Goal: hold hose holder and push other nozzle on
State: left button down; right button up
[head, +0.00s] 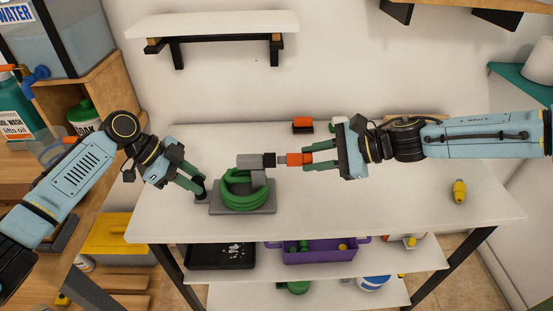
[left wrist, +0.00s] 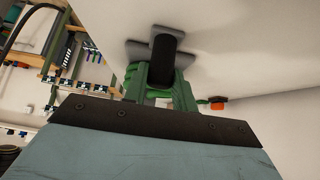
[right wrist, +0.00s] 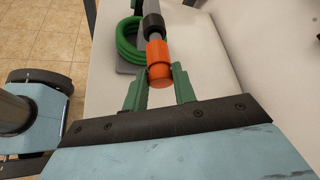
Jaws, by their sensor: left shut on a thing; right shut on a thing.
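The hose holder is a grey base (head: 225,210) with a coiled green hose (head: 245,190) and a grey pipe (head: 250,160) ending in a dark collar (head: 269,159). My left gripper (head: 198,186) is shut on a black upright grip at the holder's left side; this grip (left wrist: 163,60) stands between the fingers in the left wrist view. My right gripper (head: 308,158) is shut on an orange nozzle (head: 295,159), also seen in the right wrist view (right wrist: 157,55). The nozzle is in line with the dark collar and appears to meet it; how deep it sits is hidden.
Another orange-and-black piece (head: 303,124) lies at the back of the white table (head: 370,215). A yellow nozzle (head: 459,190) lies at the right. A purple bin (head: 320,256) and a black tray (head: 220,257) stand on the shelf below. The table's front middle is clear.

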jog(key=shift+a, duration=1.2)
dwell(0.5)
jog(key=o, duration=1)
jog(key=shift+d, duration=0.15)
jog(key=v, duration=1.2)
pick_arm(q)
jog(key=c, duration=1.1)
grip_release()
jog(key=shift+o, duration=0.2)
